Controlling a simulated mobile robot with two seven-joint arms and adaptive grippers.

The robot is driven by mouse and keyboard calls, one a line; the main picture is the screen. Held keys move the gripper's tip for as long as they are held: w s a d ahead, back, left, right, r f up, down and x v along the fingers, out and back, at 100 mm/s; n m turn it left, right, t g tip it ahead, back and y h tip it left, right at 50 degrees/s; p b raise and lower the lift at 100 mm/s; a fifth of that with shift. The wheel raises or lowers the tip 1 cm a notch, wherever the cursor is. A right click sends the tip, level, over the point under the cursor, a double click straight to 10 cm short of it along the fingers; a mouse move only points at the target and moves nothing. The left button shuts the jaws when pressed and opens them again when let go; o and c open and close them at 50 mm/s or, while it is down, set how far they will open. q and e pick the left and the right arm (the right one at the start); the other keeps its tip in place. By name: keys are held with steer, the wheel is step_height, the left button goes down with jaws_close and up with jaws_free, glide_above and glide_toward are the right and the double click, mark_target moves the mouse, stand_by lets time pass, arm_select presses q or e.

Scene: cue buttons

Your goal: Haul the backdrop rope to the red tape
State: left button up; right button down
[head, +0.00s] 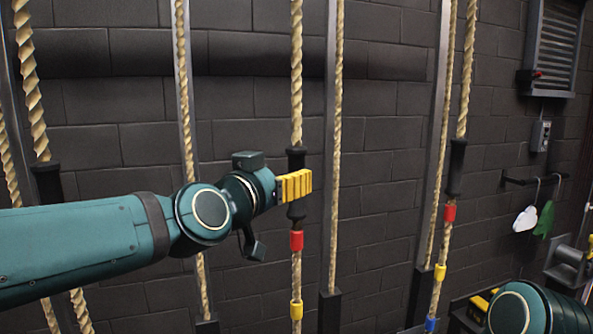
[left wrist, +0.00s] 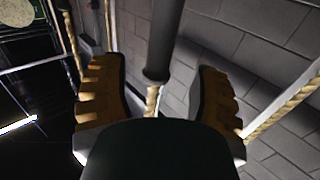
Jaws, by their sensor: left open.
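The rope at my left gripper (head: 296,186) hangs in the middle of the head view. It is a tan twisted rope (head: 296,80) with a black grip sleeve (head: 296,158), a red tape band (head: 296,240) below the sleeve and a yellow band (head: 296,310) lower down. My left gripper's yellow fingers cover part of the sleeve. In the left wrist view the fingers are open, with the black sleeve (left wrist: 164,45) between them and a gap on each side. No label names the rope. My right gripper (head: 481,302) shows partly at bottom right, its fingers too hidden to judge.
Another rope (head: 466,60) to the right has a black sleeve and red, yellow and blue bands. More ropes hang at left (head: 32,90). Metal posts (head: 331,220) stand between ropes before a dark block wall. Gloves (head: 525,219) hang at far right.

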mark_target(296, 170)
arm_select(q)
steer(key=x, duration=0.6)
jaws_close()
